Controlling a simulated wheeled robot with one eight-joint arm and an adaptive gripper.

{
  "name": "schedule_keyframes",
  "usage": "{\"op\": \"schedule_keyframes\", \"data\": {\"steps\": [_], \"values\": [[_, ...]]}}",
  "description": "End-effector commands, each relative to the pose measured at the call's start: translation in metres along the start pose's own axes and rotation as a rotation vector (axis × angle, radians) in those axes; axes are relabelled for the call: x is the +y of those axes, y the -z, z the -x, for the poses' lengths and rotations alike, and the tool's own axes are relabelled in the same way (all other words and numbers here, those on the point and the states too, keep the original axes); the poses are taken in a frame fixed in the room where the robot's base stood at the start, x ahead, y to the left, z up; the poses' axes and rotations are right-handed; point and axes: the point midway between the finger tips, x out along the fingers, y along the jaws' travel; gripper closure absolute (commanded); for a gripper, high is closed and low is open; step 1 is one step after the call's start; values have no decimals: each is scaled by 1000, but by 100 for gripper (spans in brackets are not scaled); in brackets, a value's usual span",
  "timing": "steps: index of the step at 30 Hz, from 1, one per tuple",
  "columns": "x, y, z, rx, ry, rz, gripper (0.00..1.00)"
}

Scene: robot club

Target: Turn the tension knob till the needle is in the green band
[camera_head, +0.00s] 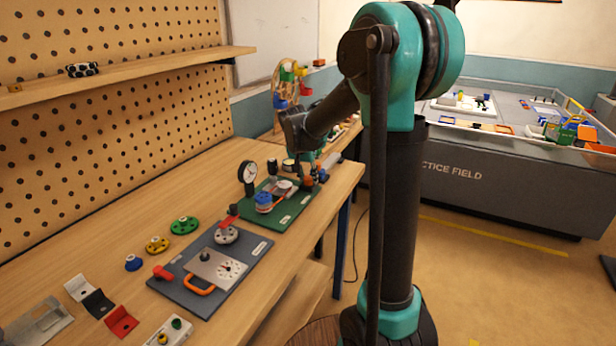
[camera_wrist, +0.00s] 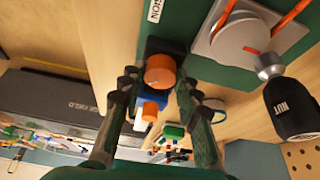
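The tension knob appears to be the orange round knob (camera_wrist: 160,72) on a black block at the edge of the green board (camera_head: 290,212). In the wrist view my gripper (camera_wrist: 158,82) is open, with one finger on each side of the knob and gaps showing beside it. In the head view my gripper (camera_head: 312,174) is at the board's far right end, partly covering what is there. A round white gauge (camera_head: 247,172) stands upright at the board's back left. Its dark needle is visible, but its position against a green band is too small to tell.
The wrist view shows a grey plate (camera_wrist: 238,38) with orange strips and a black-and-silver part (camera_wrist: 290,105) to the right of my gripper. A pegboard (camera_head: 110,130) stands behind.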

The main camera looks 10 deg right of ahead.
Motion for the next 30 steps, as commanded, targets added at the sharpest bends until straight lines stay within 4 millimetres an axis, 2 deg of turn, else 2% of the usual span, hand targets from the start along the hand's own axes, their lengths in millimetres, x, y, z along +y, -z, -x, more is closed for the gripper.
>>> {"op": "schedule_keyframes", "data": {"steps": [1, 4, 12, 16, 20, 30], "values": [[0, 0, 0, 0, 0, 0, 60], [0, 0, 0, 0, 0, 0, 48], [0, 0, 0, 0, 0, 0, 48], [0, 0, 7, 0, 1, 1, 48], [0, -1, 26, 0, 1, 2, 48], [0, -1, 93, 0, 1, 1, 48]]}}
